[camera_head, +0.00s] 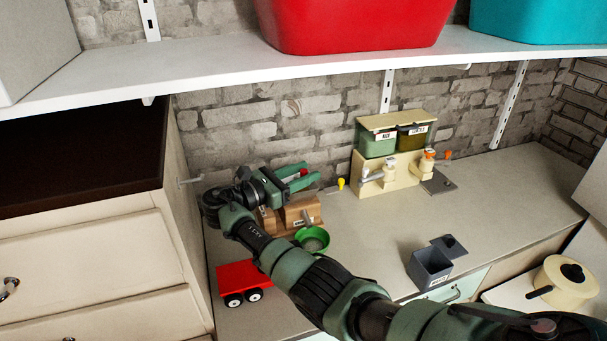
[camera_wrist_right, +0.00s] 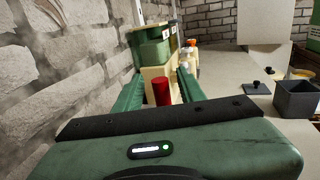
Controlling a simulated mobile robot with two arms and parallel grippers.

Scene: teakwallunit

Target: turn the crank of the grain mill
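The grain mill (camera_head: 291,214) is a wooden body with a label, standing at the left end of the counter, partly hidden by my right arm. A green bowl (camera_head: 312,240) sits in front of it. The crank's red knob (camera_head: 303,172) stands upright above the mill; it also shows as a red cylinder in the right wrist view (camera_wrist_right: 161,92). My right gripper (camera_head: 312,175) is open, with one finger on each side of the knob. Gaps show between knob and fingers in the wrist view. The crank arm is hidden. My left gripper is not in view.
A beige dispenser (camera_head: 386,172) with green and olive bins and small cranks stands to the right, its yellow knob (camera_head: 341,183) nearest. A red cart (camera_head: 245,281) and a grey box (camera_head: 430,268) are on the counter. A brick wall is close behind; a white shelf hangs above.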

